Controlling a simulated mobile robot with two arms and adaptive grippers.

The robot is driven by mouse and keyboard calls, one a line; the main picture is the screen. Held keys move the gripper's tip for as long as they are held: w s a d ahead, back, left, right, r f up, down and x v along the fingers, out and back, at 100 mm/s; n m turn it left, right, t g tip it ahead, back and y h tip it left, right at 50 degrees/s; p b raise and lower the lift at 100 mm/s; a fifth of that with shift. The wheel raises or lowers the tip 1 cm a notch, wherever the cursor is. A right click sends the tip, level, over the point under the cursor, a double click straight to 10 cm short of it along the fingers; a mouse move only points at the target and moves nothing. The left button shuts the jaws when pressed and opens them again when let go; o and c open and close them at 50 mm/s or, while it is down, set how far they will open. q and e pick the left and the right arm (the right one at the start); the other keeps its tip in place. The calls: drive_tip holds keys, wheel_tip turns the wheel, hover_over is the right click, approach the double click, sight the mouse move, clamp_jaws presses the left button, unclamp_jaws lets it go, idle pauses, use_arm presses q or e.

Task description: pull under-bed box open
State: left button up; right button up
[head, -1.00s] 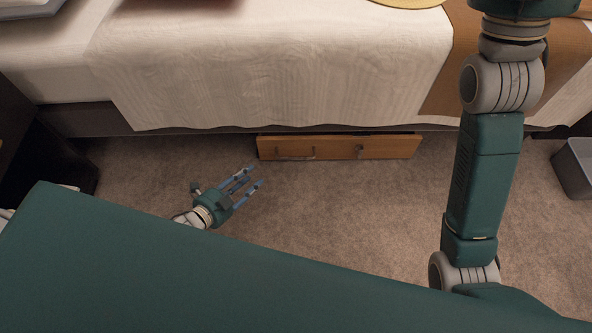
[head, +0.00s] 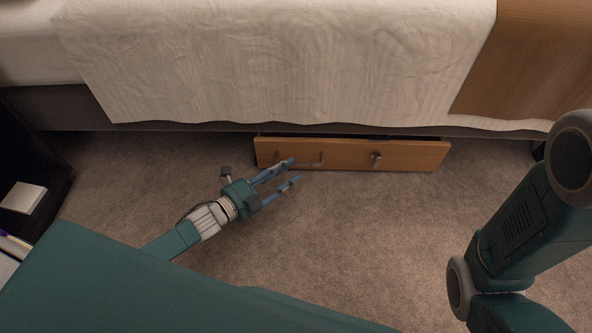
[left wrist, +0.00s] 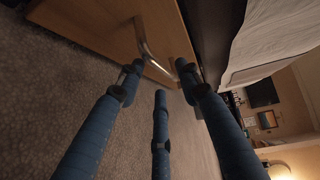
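The under-bed box shows its wooden front (head: 415,157) below the bed's edge, with a thin dark gap above it. Its left metal handle (head: 321,158) is partly behind my left gripper's fingers. A second fitting, a small dark handle or knob (head: 376,159), sits right of the middle. My left gripper (head: 294,169) is open, its fingers pointing at the left handle. In the left wrist view the handle (left wrist: 146,45) lies across the space between the spread fingertips of the gripper (left wrist: 160,85). I cannot tell whether they touch it. My right gripper is out of view.
The bed with a white cover (head: 280,65) and brown runner (head: 525,60) stands over the box. Carpet (head: 370,230) in front of the box is clear. A dark shelf unit with a white book (head: 23,197) is at the left. My right arm fills the right side.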

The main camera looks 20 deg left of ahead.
sight(296, 165)
use_arm(q)
drive_tip(key=b+x, duration=0.1)
drive_tip(key=x, duration=0.1)
drive_tip(key=shift+w+d+f, duration=0.2)
drive_tip(key=shift+w, duration=0.15)
drive_tip(key=shift+w+d+b, duration=0.35)
drive_tip(key=shift+w+b, duration=0.1)
drive_tip(key=shift+w, duration=0.15)
clamp_jaws()
